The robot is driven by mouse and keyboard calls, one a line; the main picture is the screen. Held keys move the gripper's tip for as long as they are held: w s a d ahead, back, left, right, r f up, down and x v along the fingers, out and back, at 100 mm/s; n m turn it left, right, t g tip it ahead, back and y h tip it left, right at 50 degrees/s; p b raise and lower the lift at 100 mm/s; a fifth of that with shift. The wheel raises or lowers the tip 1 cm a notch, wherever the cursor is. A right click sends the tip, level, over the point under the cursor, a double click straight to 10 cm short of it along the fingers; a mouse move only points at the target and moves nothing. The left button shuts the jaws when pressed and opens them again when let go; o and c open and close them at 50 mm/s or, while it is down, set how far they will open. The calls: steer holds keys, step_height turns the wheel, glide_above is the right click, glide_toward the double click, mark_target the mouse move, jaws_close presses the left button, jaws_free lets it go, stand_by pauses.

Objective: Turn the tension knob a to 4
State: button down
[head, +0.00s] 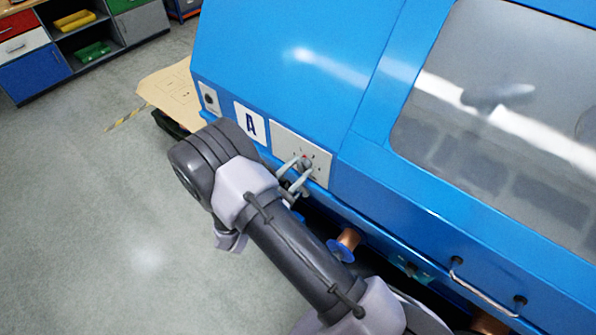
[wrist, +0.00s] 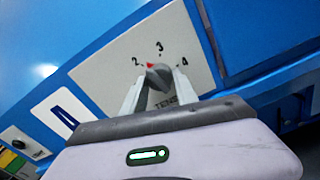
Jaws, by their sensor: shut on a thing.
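The grey tension knob (wrist: 160,76) sits on a pale dial plate (wrist: 110,73) on the blue machine, beside the panel marked A. The dial shows the figures 2, 3 and 4. The knob's red pointer mark (wrist: 151,65) points up and left, between 2 and 3. My gripper (wrist: 158,82) is shut on the knob, one finger on each side. In the head view the knob (head: 306,164) is partly hidden by the fingers, and the dial plate (head: 318,150) shows around it.
A small black knob (wrist: 18,139) is left of the A label (wrist: 66,117). Below the dial, a copper spool (head: 347,238) with a blue flange and a metal handle (head: 480,285) stick out near my arm. The floor (head: 100,215) at left is clear.

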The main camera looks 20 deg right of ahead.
steer(key=shift+r+m+b, duration=0.1)
steer(key=shift+m+b, duration=7.25)
steer(key=shift+m, duration=2.95)
steer(key=c, duration=0.9)
jaws_free()
steer(key=shift+c, duration=0.2)
steer(key=shift+a, duration=0.1)
